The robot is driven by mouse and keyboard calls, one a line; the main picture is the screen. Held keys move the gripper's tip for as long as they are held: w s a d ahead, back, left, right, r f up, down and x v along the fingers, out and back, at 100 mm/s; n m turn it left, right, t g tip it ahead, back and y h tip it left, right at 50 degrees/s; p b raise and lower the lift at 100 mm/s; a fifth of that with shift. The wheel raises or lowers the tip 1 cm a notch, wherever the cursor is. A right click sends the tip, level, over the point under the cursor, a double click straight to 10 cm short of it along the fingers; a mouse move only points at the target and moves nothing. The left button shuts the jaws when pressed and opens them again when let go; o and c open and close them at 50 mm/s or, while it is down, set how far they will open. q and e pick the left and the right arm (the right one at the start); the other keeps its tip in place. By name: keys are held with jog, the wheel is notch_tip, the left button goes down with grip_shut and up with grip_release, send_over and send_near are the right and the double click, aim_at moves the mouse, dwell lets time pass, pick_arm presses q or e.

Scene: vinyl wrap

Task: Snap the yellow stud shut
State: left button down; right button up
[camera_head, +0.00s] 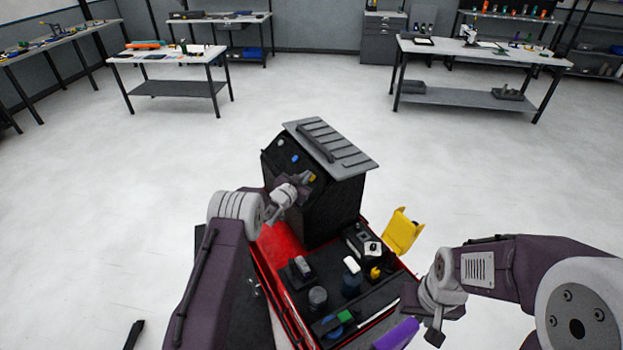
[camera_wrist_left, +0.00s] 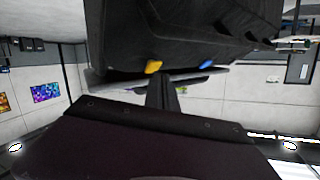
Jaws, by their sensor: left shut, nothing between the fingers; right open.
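The yellow stud (camera_head: 312,178) is on the side of a black case (camera_head: 335,205) in the head view. It also shows in the left wrist view (camera_wrist_left: 153,67), on the lower edge of the dark case. A blue stud (camera_head: 295,158) sits further up the same side; it shows to the right in the wrist view (camera_wrist_left: 207,64). My left gripper (camera_head: 306,178) is shut and empty, with its tip right beside the yellow stud; I cannot tell whether they touch. My right gripper (camera_head: 442,324) is open and empty, right of the red tray.
A grey ribbed panel (camera_head: 330,145) tops the case. The red tray (camera_head: 284,296) holds bottles and small items. A yellow open-lidded thing (camera_head: 402,232) and a purple object (camera_head: 396,334) are at its right. Workbenches (camera_head: 480,52) stand far back, with clear floor between.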

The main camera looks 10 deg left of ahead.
pick_arm(q)
jog(key=shift+w+d+f+b, duration=0.2)
jog(key=shift+f+b, duration=0.15)
jog(key=shift+b, duration=0.25)
dwell(0.5)
jog(key=shift+r, duration=0.1)
jog(key=shift+s+a+r+p, duration=0.15)
jog(key=shift+a+r+p, duration=0.1)
jog(key=shift+r+p, duration=0.15)
jog(key=shift+s+a+r, duration=0.25)
jog(key=r+p, duration=0.1)
jog(key=s+a+r+p, duration=0.2)
jog(key=shift+a+r+p, duration=0.25)
jog(key=shift+r+p, duration=0.15)
dwell(0.4)
